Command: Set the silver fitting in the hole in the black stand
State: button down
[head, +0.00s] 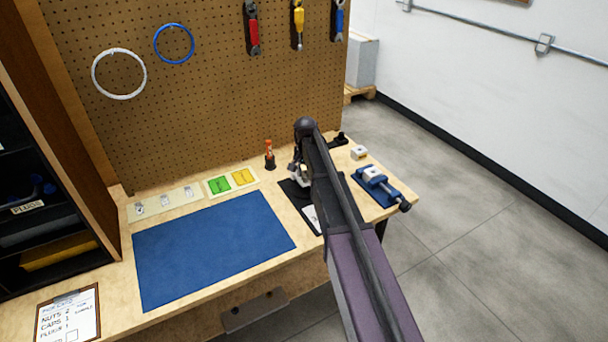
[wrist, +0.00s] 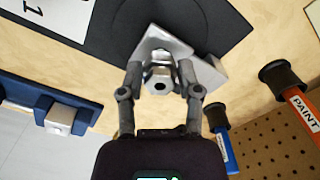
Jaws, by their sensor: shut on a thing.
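The silver fitting (wrist: 159,82), a hex-shaped piece with a dark round opening, is between the two fingers of my gripper (wrist: 160,70) in the wrist view. My gripper is shut on it. A pale silver angled block (wrist: 212,76) shows just behind the fitting, over a flat black piece (wrist: 205,28); I cannot tell whether fitting and block touch. In the head view my arm hides most of the gripper and fitting. A small black object (head: 340,139) stands behind my arm at the back right; I cannot tell whether it is the black stand. No hole is visible.
An orange paint marker (wrist: 303,108) and a blue one (wrist: 225,150) are near my gripper. The blue mat (head: 212,245) is clear; a pegboard (head: 200,90) rises behind.

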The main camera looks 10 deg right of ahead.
jog(key=shift+f+b, duration=0.4)
dwell(1.2)
dwell(0.6)
jog(key=shift+c, duration=1)
grip_release()
jog(key=shift+o, duration=1)
jog(key=shift+w, duration=0.1)
jog(key=shift+r+p, duration=3.5)
jog(key=shift+p, duration=0.05)
